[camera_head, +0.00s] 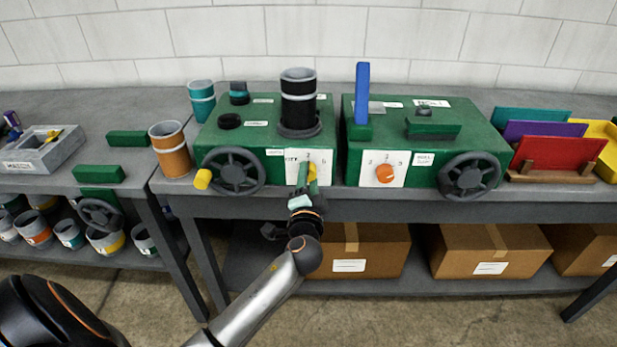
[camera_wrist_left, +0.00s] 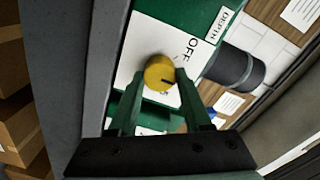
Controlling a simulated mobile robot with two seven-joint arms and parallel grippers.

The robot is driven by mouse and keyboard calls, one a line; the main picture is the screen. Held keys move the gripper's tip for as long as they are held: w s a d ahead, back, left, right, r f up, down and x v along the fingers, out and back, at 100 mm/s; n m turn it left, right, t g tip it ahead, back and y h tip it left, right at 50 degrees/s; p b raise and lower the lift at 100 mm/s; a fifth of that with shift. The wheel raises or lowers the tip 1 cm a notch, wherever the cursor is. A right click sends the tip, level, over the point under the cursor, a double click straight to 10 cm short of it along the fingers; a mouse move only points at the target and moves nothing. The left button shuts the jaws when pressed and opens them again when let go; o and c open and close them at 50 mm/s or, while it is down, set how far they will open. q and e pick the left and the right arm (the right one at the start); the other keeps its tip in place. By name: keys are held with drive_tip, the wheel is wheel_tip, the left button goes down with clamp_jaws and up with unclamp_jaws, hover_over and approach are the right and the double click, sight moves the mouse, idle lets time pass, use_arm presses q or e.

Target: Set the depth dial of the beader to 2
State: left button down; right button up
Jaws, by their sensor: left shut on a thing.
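The beader, a green machine (camera_head: 262,140), stands on the grey bench with a white dial plate on its front right. The yellow depth dial (camera_head: 312,173) is partly hidden by my left gripper (camera_head: 307,182) in the head view. In the left wrist view the dial (camera_wrist_left: 157,68) shows its round face with a dark pointer line toward the lower right, away from the word OFF. My left gripper (camera_wrist_left: 158,85) is shut on the dial, its green fingers on either side. The numbers beside the dial are too covered or small to read surely. My right gripper is not in view.
A handwheel (camera_head: 233,171) and a yellow knob (camera_head: 203,179) are on the beader's front left. A black cylinder (camera_head: 298,98) stands on top. To the right is another green machine (camera_head: 425,135) with an orange dial (camera_head: 385,173). Cardboard boxes (camera_head: 358,252) sit on the lower shelf.

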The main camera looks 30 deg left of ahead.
use_arm(q)
drive_tip(key=shift+r, duration=0.2)
drive_tip(key=c, duration=0.8)
unclamp_jaws()
drive_tip(key=o, duration=0.5)
drive_tip(key=shift+f, duration=0.15)
drive_tip(key=shift+c, duration=0.2)
